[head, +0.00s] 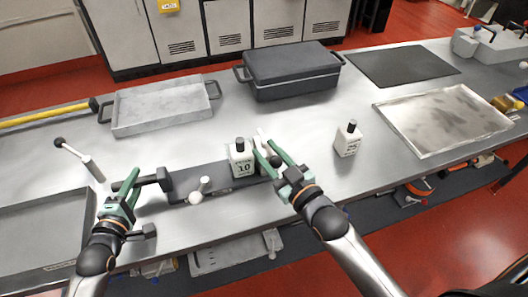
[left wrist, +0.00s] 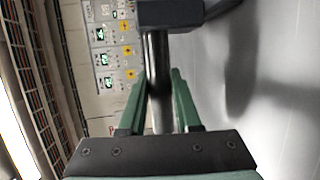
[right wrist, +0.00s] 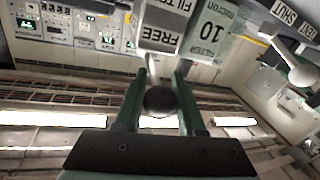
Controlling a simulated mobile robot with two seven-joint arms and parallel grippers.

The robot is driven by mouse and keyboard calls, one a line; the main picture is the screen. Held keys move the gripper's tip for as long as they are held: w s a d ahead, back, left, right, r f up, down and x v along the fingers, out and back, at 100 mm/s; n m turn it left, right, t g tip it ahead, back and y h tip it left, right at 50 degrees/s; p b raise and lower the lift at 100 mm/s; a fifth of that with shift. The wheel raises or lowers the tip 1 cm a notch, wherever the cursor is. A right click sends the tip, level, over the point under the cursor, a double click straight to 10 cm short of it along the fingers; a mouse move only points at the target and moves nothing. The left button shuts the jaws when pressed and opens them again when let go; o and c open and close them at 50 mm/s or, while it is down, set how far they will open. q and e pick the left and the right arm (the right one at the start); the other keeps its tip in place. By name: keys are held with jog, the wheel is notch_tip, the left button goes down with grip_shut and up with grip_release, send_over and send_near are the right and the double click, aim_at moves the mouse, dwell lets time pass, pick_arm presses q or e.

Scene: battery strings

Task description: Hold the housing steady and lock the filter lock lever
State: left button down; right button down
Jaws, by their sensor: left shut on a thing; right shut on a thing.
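The dark grey housing (head: 218,178) lies along the front of the bench, with a bar handle at its left end. My left gripper (head: 128,185) is shut on this handle; the dark handle bar (left wrist: 157,72) runs between its fingers in the left wrist view. A white filter canister (head: 242,160) marked 10 stands on the housing, and its label shows in the right wrist view (right wrist: 210,32). My right gripper (head: 268,155) is beside the canister, shut on the dark ball knob (right wrist: 160,100) of the filter lock lever. A "FREE" label (right wrist: 157,40) shows above the knob. The lever's shaft is mostly hidden.
A white-knobbed valve lever (head: 196,196) sits at the housing's front. Another white canister (head: 347,140) stands to the right. A grey tray (head: 160,125), a lidded dark box (head: 293,75), a black mat (head: 402,65) and a metal tray (head: 385,107) lie further back or right.

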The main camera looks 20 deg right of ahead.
jog(key=d+n+g+y, duration=0.1)
jog(key=n+g+y, duration=0.3)
jog(key=w+d+n+g+y, duration=0.1)
jog(key=d+n+g+y, duration=0.1)
jog(key=n+g+y, duration=0.2)
jog(key=w+d+n+g+y, duration=0.1)
jog(key=d+n+g+y, duration=0.1)
jog(key=n+g+y, duration=0.2)
jog(key=shift+d+n+g+y, duration=0.2)
jog(key=shift+n+g+y, duration=0.1)
jog(key=shift+g+y, duration=0.2)
jog(key=shift+f+g, duration=0.1)
jog(key=shift+g, duration=0.2)
dwell(0.3)
jog(key=c, duration=0.5)
grip_release()
notch_tip(320, 180, up, 10)
jog(key=shift+s+r, duration=0.1)
